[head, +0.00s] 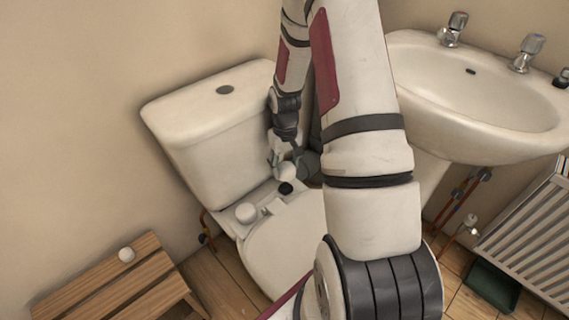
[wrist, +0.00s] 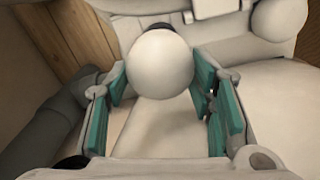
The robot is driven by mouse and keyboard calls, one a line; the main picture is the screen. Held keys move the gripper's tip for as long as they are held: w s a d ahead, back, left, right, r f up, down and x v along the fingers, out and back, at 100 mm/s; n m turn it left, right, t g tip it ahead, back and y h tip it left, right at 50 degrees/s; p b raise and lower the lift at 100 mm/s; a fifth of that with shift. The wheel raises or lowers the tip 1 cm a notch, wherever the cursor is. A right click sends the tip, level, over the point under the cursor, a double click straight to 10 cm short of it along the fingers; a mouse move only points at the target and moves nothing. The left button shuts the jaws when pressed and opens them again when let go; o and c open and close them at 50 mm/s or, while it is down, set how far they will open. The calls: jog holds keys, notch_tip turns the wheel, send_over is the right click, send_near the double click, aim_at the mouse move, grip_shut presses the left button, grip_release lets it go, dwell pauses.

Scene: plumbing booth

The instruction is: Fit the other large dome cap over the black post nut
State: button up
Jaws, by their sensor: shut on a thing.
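My gripper (head: 284,158) is shut on a white large dome cap (wrist: 160,64), which sits between its teal finger pads in the wrist view. In the head view the held cap (head: 287,171) shows just above the black post nut (head: 286,188) at the back of the toilet pan. In the wrist view only a dark sliver of the nut (wrist: 168,27) shows past the cap; the rest is hidden. Another white dome cap (head: 246,212) sits on the pan's rear left, and it also shows at the wrist view's upper right (wrist: 280,18).
The cistern (head: 210,125) stands close behind the gripper. The toilet lid (head: 290,255) lies in front. A small white round piece (head: 126,254) rests on the wooden stool (head: 95,290) at left. The basin (head: 480,100) is at right.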

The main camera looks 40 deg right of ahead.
aim_at(285, 183)
jog(key=shift+f+b, duration=2.45)
jog(key=shift+f, duration=1.2)
jog(key=shift+f, duration=0.2)
jog(key=shift+c, duration=0.7)
jog(key=o, duration=1)
jog(key=shift+c, duration=0.2)
jog(key=shift+o, duration=0.3)
notch_tip(285, 183, up, 8)
jog(key=shift+f, duration=0.25)
jog(key=shift+s, duration=0.1)
